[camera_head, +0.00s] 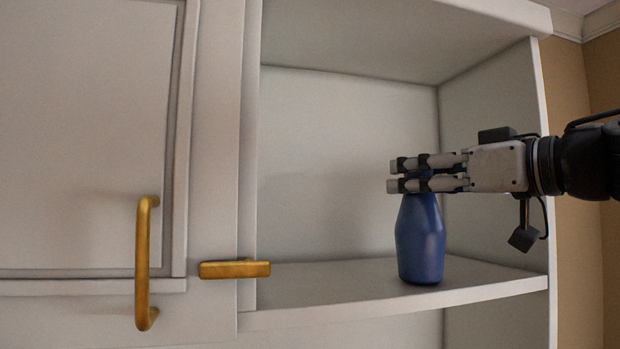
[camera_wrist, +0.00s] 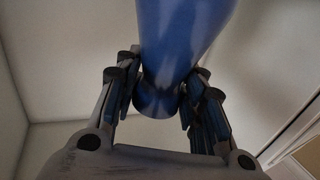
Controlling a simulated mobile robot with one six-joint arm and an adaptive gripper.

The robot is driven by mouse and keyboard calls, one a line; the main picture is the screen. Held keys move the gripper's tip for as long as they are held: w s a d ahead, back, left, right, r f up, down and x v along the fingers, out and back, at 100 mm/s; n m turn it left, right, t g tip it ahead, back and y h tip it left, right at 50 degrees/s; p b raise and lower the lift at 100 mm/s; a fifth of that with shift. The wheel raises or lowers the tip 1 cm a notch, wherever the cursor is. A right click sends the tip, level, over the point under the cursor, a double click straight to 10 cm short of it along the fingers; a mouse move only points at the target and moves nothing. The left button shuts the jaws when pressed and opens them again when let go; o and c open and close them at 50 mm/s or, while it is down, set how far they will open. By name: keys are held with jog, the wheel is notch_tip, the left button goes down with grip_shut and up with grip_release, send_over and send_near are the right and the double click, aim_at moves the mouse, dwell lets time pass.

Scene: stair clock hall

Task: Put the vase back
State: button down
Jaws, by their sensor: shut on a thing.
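A dark blue vase (camera_head: 420,245) stands upright at the right part of an open white cabinet shelf (camera_head: 330,291). Its base appears to touch the shelf or hang just above it; I cannot tell which. My gripper (camera_head: 408,178) reaches in from the right and is shut around the narrow neck of the vase, hiding most of its top. In the wrist view the vase (camera_wrist: 185,35) lies between the two fingers of my gripper (camera_wrist: 160,95), with one finger on each side of its neck.
The cabinet's right side wall (camera_head: 490,150) stands close behind my gripper. A closed door with a gold handle (camera_head: 143,262) is at the left, and a gold latch (camera_head: 235,269) sits beside the opening. The shelf left of the vase is clear.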

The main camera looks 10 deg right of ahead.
jog(key=shift+w, duration=0.1)
jog(key=c, duration=1)
grip_release()
jog(key=shift+f, duration=0.1)
jog(key=shift+s+d, duration=0.15)
jog(key=shift+s, duration=0.05)
jog(key=b+v, duration=0.1)
jog(key=v, duration=1)
jog(key=shift+s+d, duration=0.1)
jog(key=shift+s, duration=0.25)
